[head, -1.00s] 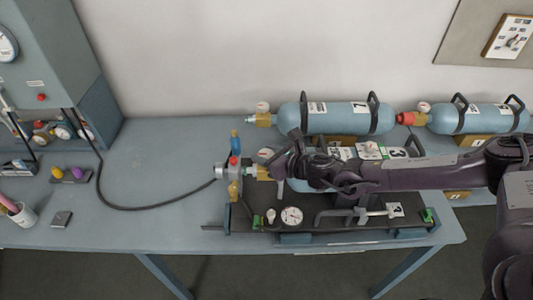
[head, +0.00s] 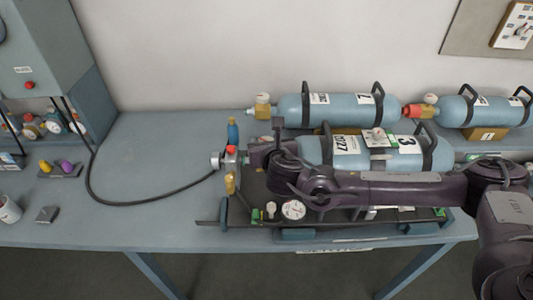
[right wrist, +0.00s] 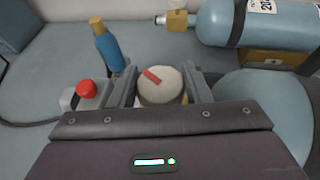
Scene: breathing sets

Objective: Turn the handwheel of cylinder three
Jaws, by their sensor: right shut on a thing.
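Cylinder three (head: 409,163), a light blue cylinder with a "3" label and a "2027" label, lies on its side on the dark fixture at the front of the bench. My right gripper (right wrist: 160,92) is shut on its handwheel (right wrist: 160,87), a pale round knob with a red mark, with one finger on each side. In the head view my right gripper (head: 262,150) and wrist hide the handwheel and the valve end. A hose connector with a red knob (head: 231,150) sits just left of the gripper. My left gripper is not in view.
A second blue cylinder (head: 335,110) lies behind, and a third (head: 465,110) with a red valve end lies at the right. A blue bottle-shaped part (right wrist: 108,48) stands near the connector. A black hose (head: 130,204) runs left across clear bench. A round gauge (head: 293,210) lies in front.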

